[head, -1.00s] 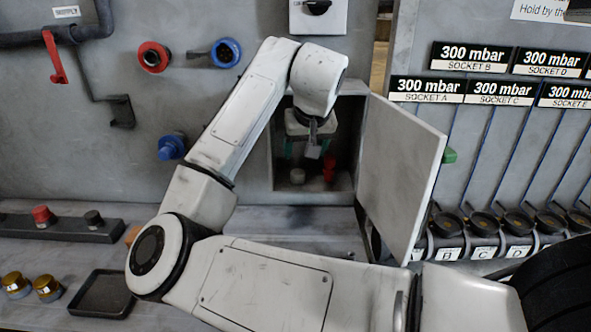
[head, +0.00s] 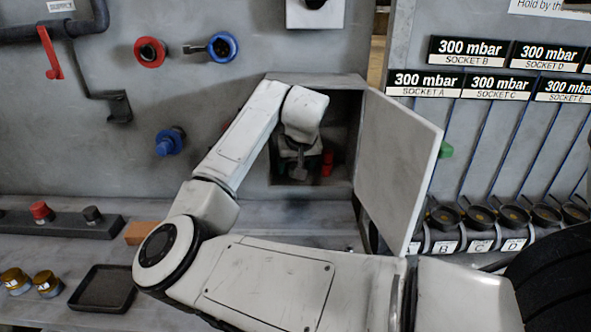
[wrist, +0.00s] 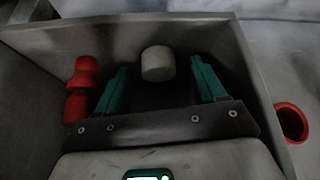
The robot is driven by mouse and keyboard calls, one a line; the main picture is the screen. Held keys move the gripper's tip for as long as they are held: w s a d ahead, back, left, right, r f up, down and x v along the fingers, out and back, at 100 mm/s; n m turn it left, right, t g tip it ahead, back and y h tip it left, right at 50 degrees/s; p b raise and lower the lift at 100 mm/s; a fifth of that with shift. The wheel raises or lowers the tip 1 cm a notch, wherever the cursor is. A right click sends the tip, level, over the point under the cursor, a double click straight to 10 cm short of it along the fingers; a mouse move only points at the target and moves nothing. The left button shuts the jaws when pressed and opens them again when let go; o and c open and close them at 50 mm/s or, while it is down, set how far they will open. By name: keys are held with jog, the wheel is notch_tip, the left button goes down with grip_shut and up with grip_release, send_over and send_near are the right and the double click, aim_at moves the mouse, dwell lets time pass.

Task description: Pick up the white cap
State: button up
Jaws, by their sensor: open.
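The white cap (wrist: 158,64) stands on the floor inside the wall cabinet, near the back in the wrist view. It is a short off-white cylinder. My gripper (wrist: 160,76) is open, with one green finger to the left of the cap and one to the right. The fingers do not touch the cap, and the gap between them is empty up to it. In the head view my gripper (head: 299,168) is inside the cabinet opening, and the cap cannot be made out there.
A red knobbed object (wrist: 82,90) stands left of my left finger inside the cabinet (head: 362,85). Its open door (head: 402,165) stands to the right. A red ring (wrist: 291,122) shows outside at the right. A black tray (head: 103,289) lies on the bench.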

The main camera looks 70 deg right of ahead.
jog(key=shift+c, duration=0.3)
jog(key=c, duration=1.1)
jog(key=shift+o, duration=0.2)
jog(key=shift+s+r, duration=0.1)
